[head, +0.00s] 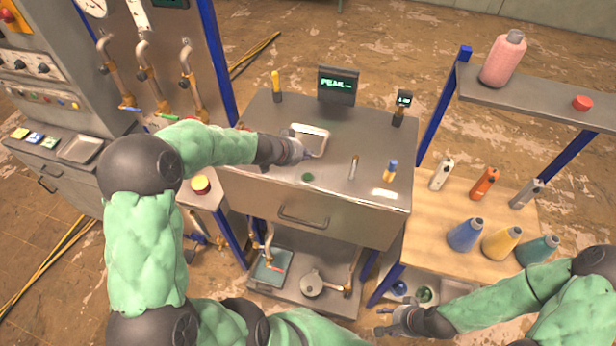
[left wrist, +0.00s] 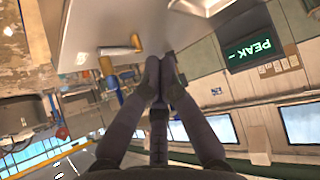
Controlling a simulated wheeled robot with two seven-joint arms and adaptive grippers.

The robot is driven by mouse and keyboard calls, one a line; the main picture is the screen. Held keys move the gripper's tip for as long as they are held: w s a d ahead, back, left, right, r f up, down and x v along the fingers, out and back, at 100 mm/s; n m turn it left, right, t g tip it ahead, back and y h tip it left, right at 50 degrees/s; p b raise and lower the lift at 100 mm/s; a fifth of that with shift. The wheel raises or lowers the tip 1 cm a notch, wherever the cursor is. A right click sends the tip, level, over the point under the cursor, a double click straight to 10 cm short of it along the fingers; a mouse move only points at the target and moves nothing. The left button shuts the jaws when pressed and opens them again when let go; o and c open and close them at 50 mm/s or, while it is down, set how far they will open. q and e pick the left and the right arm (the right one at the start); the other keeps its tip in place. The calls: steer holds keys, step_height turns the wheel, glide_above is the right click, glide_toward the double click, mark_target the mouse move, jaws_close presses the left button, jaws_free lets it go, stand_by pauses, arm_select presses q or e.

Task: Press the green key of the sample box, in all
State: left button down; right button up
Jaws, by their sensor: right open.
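A small dark green round spot (head: 307,177) shows near the front edge of the grey bench top (head: 262,128). I cannot tell whether it is the green key, and no sample box is clearly made out. A green block (head: 50,142) sits beside a blue and a yellow one on the left console. My right gripper (head: 392,321) is open and low, by the wooden table's front left corner.
A screen (head: 338,86) reading PEAK and a small meter (head: 402,102) stand at the bench's back. Several bottles stand on the wooden table (head: 440,215) to the right.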

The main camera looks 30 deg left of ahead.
arm_select(q)
steer(key=b, duration=0.4)
glide_above(305, 178)
step_height(305, 178, down, 6)
steer(key=shift+w+f, duration=0.15)
steer(key=shift+f, duration=0.1)
steer(key=shift+f+b, duration=0.8)
steer(key=shift+b, duration=0.15)
stand_by(0.5)
steer(key=shift+f+b, duration=0.4)
steer(key=shift+b, duration=0.45)
steer(key=shift+f+b, duration=0.45)
steer(key=shift+b, duration=0.2)
stand_by(0.6)
steer(key=shift+r, duration=0.1)
steer(key=shift+r+p, duration=0.4)
steer(key=shift+r, duration=0.35)
